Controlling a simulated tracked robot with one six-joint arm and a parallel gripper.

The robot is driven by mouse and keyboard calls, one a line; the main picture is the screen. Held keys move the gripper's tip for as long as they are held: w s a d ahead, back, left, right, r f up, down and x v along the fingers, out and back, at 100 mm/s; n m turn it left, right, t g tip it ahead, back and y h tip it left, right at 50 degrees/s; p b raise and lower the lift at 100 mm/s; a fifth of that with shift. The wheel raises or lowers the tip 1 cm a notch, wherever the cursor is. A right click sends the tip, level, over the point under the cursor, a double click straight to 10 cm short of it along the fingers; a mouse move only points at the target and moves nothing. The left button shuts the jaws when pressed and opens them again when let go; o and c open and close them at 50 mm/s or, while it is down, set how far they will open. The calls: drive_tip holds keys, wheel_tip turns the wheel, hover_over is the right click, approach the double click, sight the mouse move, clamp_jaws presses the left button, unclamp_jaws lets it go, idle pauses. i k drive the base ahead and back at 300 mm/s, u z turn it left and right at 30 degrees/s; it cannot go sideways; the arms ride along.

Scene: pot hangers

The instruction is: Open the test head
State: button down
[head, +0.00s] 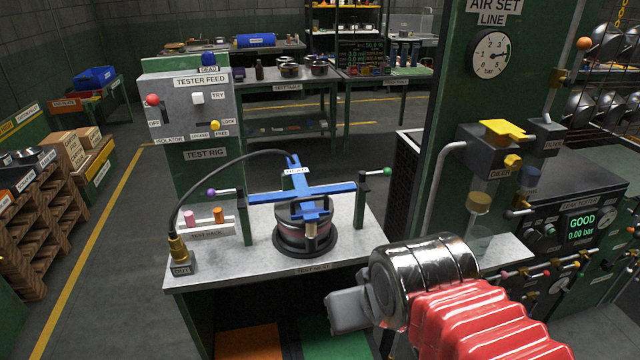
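The test head is a blue cross-shaped frame (325,193) with a small white label on top. It lies across the test rig bench (345,258), over a dark round pot (290,240) on a black base. Posts stand at both ends of its crossbar. The left post carries a lever with a purple knob (211,193), the right post a lever with a green knob (387,172). My gripper (347,304) is in front of the bench, apart from the head. Its finger opening is not clear from this side.
A green column with a gauge (490,54) and oiler (490,150) stands close on the right. Clear floor lies left, with crates beyond.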

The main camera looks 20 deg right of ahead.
sight(300, 182)
drive_tip(key=z, duration=0.1)
drive_tip(key=i, duration=1)
drive_tip(key=u, duration=0.4)
drive_tip(key=k, duration=0.95)
drive_tip(key=u, duration=0.6)
drive_tip(key=k, duration=0.4)
drive_tip(key=u, duration=0.35)
drive_tip(key=i, duration=1)
